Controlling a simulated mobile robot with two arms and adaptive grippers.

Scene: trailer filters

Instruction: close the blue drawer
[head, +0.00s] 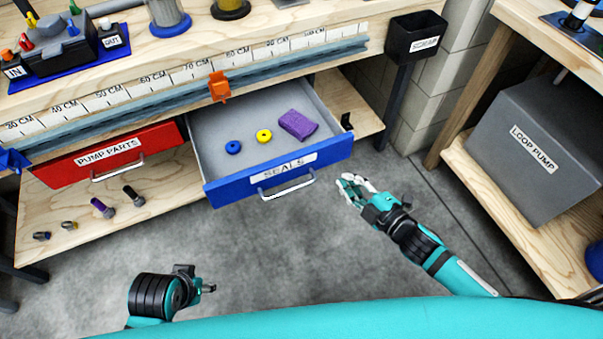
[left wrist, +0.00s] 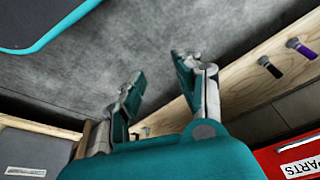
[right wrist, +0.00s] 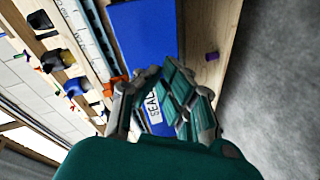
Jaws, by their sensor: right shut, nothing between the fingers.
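The blue drawer (head: 235,191), labelled SEALS, is pulled out from under the workbench, with a metal handle (head: 288,187) on its front. A blue ring (head: 233,147), a yellow ring (head: 264,136) and a purple block (head: 298,124) lie inside. My right gripper (head: 350,186) is shut and empty, just right of the drawer front in the head view. In the right wrist view, the drawer front (right wrist: 145,40) shows beyond the fingers, which hide part of its label; I cannot tell whether they touch. My left gripper (left wrist: 155,75) is open and empty, away from the drawer.
The red PUMP PARTS drawer (head: 118,153) is closed left of the blue one. Several bolts lie on the lower wooden shelf (head: 50,205). A black bin (head: 415,38) stands at the bench's right end, and a grey LOOP PUMP box (head: 550,125) sits far right. Floor in front is clear.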

